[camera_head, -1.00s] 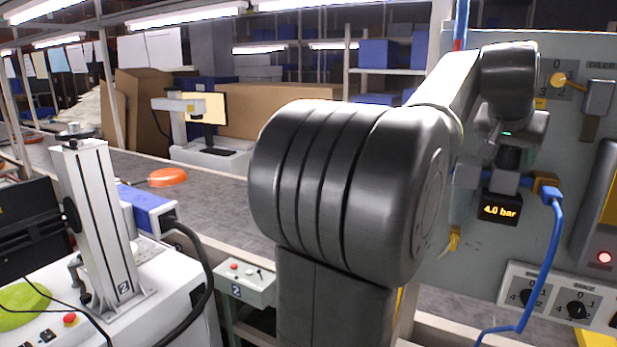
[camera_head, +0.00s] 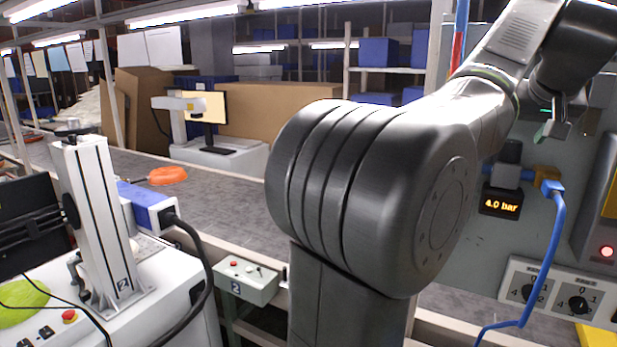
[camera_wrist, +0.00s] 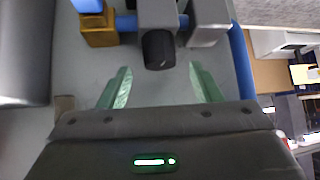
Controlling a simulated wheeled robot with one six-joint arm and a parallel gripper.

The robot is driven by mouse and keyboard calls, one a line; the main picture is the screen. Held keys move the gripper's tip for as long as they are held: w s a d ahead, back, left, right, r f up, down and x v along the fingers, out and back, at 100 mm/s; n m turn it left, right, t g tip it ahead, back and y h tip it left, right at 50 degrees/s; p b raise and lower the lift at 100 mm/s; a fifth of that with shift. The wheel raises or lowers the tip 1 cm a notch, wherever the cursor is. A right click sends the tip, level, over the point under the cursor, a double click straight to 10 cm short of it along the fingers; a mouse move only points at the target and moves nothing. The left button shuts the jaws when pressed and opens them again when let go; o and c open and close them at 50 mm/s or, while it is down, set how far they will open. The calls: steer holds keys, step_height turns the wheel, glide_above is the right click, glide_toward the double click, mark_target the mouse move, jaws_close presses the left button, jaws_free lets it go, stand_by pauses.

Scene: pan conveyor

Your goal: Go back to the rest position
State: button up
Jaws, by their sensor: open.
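My gripper (camera_head: 551,128) is raised at the upper right of the head view, in front of the grey panel and above the pressure regulator. In the wrist view its two greenish fingers (camera_wrist: 160,88) are spread apart with nothing between them. The regulator's black knob (camera_wrist: 158,50) shows beyond the fingertips, apart from them. In the head view the knob (camera_head: 508,152) sits above a display (camera_head: 501,204) reading 4.0 bar.
A blue hose (camera_head: 556,250) hangs from the regulator's right side. A switch box (camera_head: 562,292) with black rotary knobs is below. An orange pan (camera_head: 167,176) lies on the grey conveyor (camera_head: 235,215). A white machine with a column (camera_head: 97,220) stands at left.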

steer(key=v, duration=0.8)
steer(key=shift+s+m, duration=0.2)
steer(key=shift+m, duration=0.1)
steer(key=shift+a+f, duration=0.1)
